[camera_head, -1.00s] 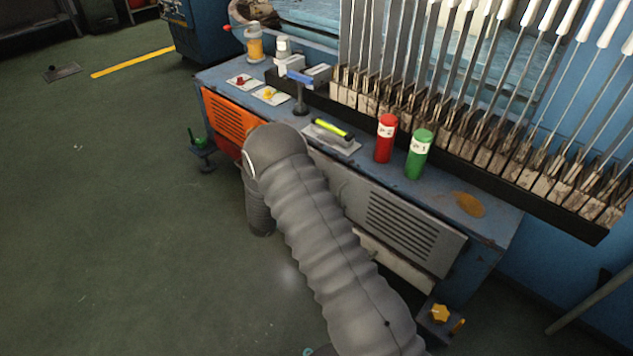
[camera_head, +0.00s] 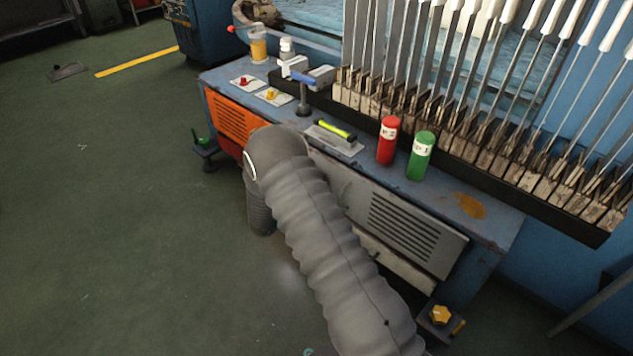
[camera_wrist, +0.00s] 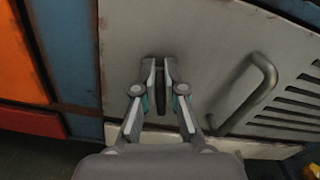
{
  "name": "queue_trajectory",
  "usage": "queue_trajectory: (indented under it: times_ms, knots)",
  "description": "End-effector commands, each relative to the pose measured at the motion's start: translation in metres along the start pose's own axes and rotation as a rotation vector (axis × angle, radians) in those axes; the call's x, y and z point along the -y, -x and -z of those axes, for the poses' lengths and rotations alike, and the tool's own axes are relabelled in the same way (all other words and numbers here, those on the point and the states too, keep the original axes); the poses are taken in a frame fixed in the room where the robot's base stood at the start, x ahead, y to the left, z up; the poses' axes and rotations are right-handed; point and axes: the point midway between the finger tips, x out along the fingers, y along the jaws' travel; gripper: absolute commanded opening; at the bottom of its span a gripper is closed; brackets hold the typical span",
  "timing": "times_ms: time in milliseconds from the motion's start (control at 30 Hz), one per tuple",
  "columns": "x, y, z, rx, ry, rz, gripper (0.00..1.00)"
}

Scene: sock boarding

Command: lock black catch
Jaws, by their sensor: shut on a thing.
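The black catch (camera_wrist: 161,108) shows in the wrist view as a dark upright bar on a grey panel (camera_wrist: 205,30). My gripper (camera_wrist: 160,75) is in front of the panel with its two fingers on either side of the catch, shut on it. The upper part of the catch is partly hidden between the fingers. In the head view the grey panel (camera_head: 415,232) is on the front of the blue bench, and my arm hides the gripper and the catch.
A grey handle (camera_wrist: 262,92) stands out from the panel just right of my gripper. An orange vented panel (camera_head: 232,117) is at the left. Red (camera_head: 388,142) and green (camera_head: 420,156) cylinders stand on the bench top (camera_head: 350,172).

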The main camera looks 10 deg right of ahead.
Motion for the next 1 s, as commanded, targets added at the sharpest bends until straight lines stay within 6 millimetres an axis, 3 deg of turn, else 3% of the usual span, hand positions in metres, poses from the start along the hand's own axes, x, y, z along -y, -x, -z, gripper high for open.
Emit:
queue_trajectory:
  times_ms: [1000]
  knots:
    - [-0.013,-0.007,0.008,-0.007,0.955,0.004,0.0]
